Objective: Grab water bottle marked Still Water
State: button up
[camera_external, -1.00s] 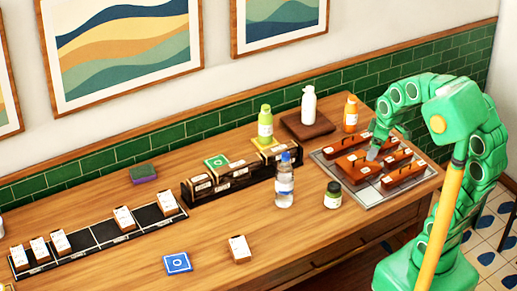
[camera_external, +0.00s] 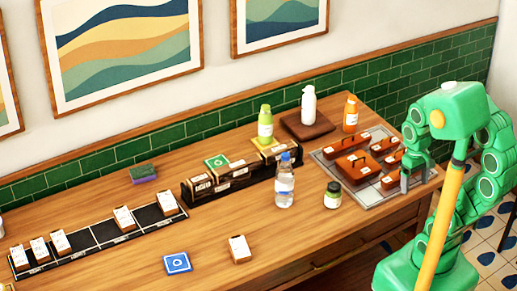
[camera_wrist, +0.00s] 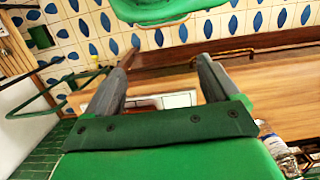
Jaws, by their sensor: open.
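A clear water bottle (camera_external: 284,186) with a blue cap and a white label stands upright on the wooden table, in front of the right end of the black rack. The label's words are too small to read. In the wrist view a clear bottle (camera_wrist: 283,158) shows at the lower right edge, partly cut off. My gripper (camera_external: 412,182) is at the right edge of the grey tray, well to the right of the bottle. In the wrist view my gripper (camera_wrist: 160,88) has its two grey fingers apart with nothing between them.
The grey tray (camera_external: 378,200) holds several brown handled blocks. A dark jar (camera_external: 333,195) stands between bottle and tray. Green (camera_external: 265,125), white (camera_external: 309,105) and orange (camera_external: 350,114) bottles stand behind. The black rack (camera_external: 215,190) is left of the water bottle. Table front is mostly clear.

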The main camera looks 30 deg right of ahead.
dwell(0.4)
jog(key=shift+o, duration=0.7)
jog(key=shift+r, duration=0.1)
